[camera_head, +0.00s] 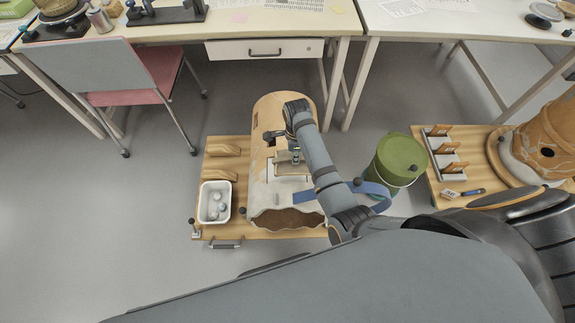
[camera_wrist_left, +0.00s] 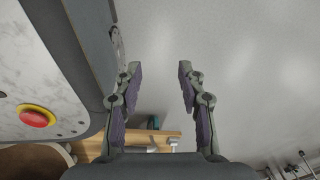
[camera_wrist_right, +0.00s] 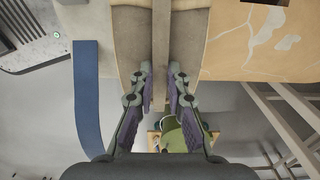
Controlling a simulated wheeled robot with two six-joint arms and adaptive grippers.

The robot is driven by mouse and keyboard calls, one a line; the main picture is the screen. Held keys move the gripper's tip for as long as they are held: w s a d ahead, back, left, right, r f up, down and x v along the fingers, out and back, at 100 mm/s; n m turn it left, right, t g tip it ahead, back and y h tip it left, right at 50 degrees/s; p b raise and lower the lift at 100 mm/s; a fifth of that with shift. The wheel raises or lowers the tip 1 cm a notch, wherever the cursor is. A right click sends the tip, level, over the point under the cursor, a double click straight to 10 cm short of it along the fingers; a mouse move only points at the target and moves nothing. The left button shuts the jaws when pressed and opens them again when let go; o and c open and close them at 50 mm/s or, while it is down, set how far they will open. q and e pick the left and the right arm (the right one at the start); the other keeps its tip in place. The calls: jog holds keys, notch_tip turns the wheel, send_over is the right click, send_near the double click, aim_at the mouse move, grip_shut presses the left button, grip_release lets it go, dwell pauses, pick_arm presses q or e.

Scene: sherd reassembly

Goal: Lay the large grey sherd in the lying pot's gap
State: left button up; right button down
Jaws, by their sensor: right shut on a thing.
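The lying pot (camera_head: 270,108) is tan with a pale grey lower part, on its side on a wooden board, its jagged open end toward me. My right gripper (camera_head: 295,156) reaches over it from the right. In the right wrist view, that gripper (camera_wrist_right: 159,75) is shut on a narrow raised bar of the large grey sherd (camera_wrist_right: 133,40). The sherd also shows below the gripper in the head view (camera_head: 291,168), at the pot's gap. I cannot tell whether it is seated or slightly above. My left gripper (camera_wrist_left: 156,75) is open and empty, over floor; the head view does not show it.
A white tub (camera_head: 205,211) with several pale balls and wooden blocks (camera_head: 222,149) share the board (camera_head: 213,165). A green bin (camera_head: 400,152) stands right of the pot. Another cart with a big orange pot (camera_head: 550,130) is at the right. A chair (camera_head: 105,72) is at the back left.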

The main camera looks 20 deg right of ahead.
aim_at(289, 158)
jog(key=a+f, duration=0.1)
jog(key=w+a+f, duration=0.1)
jog(key=shift+w+f+b, duration=0.15)
jog(key=shift+f+b, duration=0.15)
jog(key=shift+f, duration=0.1)
notch_tip(289, 158, down, 4)
jog(key=shift+w+a+r+b, duration=0.1)
jog(key=shift+w+r+b, duration=0.1)
jog(key=shift+b, duration=0.4)
pick_arm(q)
jog(key=w, duration=0.5)
jog(key=shift+w+d, duration=0.1)
jog(key=shift+w, duration=0.05)
pick_arm(e)
jog(key=shift+s+r, duration=0.1)
jog(key=c, duration=1.8)
grip_release()
jog(key=shift+f, duration=0.25)
pick_arm(q)
jog(key=shift+w, duration=0.1)
pick_arm(e)
jog(key=o, duration=0.5)
jog(key=shift+c, duration=0.2)
